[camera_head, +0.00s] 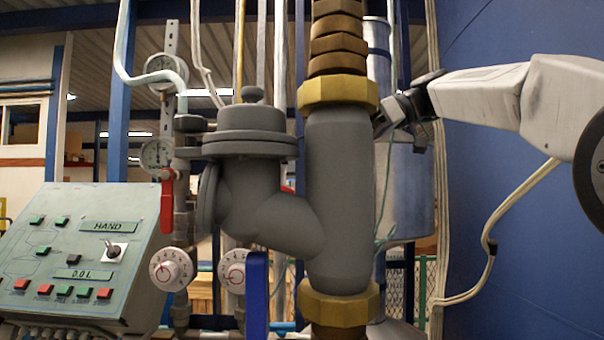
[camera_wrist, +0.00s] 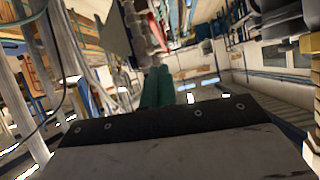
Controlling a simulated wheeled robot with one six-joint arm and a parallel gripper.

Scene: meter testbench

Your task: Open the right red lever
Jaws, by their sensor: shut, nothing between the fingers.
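A red lever (camera_head: 167,204) hangs down beside the gauge piping at left in the head view. A small bit of red (camera_head: 287,189) shows behind the grey pipe body and may be the right red lever; most of it is hidden. In the wrist view a red strip (camera_wrist: 38,70) shows at left and may be a lever. My gripper, with green fingers (camera_wrist: 157,86), is shut and empty in the wrist view. In the head view its fingertips are hidden behind the thick pipe; I cannot tell its distance to the lever.
The thick grey pipe (camera_head: 337,190) with brass nuts stands in front of my gripper. A silver tank (camera_head: 405,190) stands behind it. A control panel (camera_head: 85,250) is at lower left, with two white dials (camera_head: 171,269) beside it. A blue wall (camera_head: 520,180) is at right.

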